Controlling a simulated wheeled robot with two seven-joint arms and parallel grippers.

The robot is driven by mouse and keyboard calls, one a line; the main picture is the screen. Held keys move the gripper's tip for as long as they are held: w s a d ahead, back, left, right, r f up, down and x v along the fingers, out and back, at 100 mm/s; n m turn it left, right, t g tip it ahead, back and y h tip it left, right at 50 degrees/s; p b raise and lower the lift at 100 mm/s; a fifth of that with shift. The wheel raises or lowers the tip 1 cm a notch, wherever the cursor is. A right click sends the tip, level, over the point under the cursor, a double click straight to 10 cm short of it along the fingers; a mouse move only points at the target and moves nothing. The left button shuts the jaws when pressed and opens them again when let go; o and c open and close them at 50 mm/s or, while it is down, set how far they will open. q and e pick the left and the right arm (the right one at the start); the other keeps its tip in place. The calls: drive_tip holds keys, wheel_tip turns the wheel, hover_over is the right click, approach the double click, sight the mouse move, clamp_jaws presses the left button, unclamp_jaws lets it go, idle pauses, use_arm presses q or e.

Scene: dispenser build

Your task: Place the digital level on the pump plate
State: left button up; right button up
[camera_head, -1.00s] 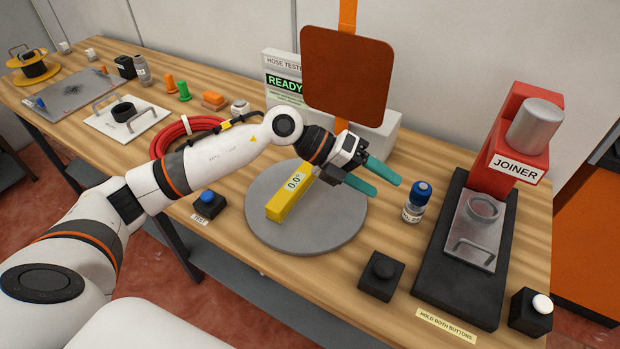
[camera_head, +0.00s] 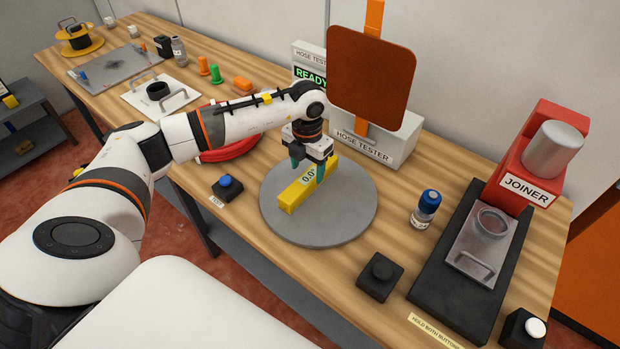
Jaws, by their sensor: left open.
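The digital level (camera_head: 292,196) is a yellow bar with a small display, lying on the round grey disc (camera_head: 350,222) in the middle of the table. My left gripper (camera_head: 307,172) points down over the level's far end. Its teal fingers are open, one on each side of the bar; whether they touch it cannot be told. The gripper hides part of the level. A white plate (camera_head: 180,101) with handles and a black ring lies at the back left. No label shows which plate is the pump plate. My right gripper is out of view.
The hose tester (camera_head: 396,147) with a brown panel (camera_head: 370,80) stands just behind the disc. A red hose coil (camera_head: 232,150) lies behind my left forearm. A blue-capped bottle (camera_head: 425,210) and the red joiner (camera_head: 515,175) stand to the right. A blue test button (camera_head: 226,184) sits left of the disc.

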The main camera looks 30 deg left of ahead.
sight(310, 175)
use_arm(q)
drive_tip(key=shift+w+f+p, duration=0.25)
drive_tip(key=shift+f+p, duration=0.15)
drive_tip(key=shift+f, duration=0.95)
drive_tip(key=shift+w+f+p, duration=0.2)
drive_tip(key=shift+f+p, duration=0.15)
drive_tip(key=shift+f, duration=0.95)
drive_tip(key=shift+r, duration=0.1)
drive_tip(key=c, duration=1.3)
